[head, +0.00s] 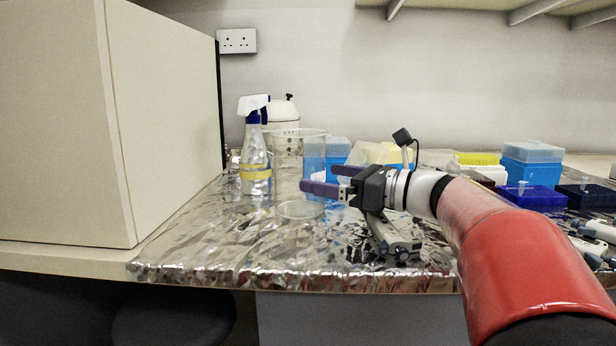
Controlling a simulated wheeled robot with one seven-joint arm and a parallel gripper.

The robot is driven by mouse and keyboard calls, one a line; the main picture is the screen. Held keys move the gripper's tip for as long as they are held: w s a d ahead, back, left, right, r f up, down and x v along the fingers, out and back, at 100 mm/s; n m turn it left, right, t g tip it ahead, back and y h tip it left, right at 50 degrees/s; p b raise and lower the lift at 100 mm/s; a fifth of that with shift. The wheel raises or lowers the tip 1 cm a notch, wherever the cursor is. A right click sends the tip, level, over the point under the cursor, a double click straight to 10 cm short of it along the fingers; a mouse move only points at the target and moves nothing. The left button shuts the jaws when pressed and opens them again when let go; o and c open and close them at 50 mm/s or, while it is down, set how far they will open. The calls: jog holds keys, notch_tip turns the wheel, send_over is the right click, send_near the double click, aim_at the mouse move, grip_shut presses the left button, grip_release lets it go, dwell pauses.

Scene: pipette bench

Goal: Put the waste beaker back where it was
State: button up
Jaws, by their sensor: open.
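The waste beaker (289,161) is a tall clear cylinder standing upright on the foil-covered bench, left of the middle in the head view. My gripper (318,178) comes in from the right with its two purple fingers apart. The fingertips overlap the right side of the beaker in the picture. I cannot tell whether they touch it or are around it. Part of the beaker's right side is hidden behind the fingers. My arm hides part of the bench to the right.
A spray bottle (255,155) stands just left of the beaker, with a white vessel (283,112) behind. Blue tip boxes (531,165) and other boxes line the back right. A large beige cabinet (60,125) bounds the left. Foil (240,245) in front of the beaker is clear.

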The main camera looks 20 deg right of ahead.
jog(key=shift+v, duration=2.7)
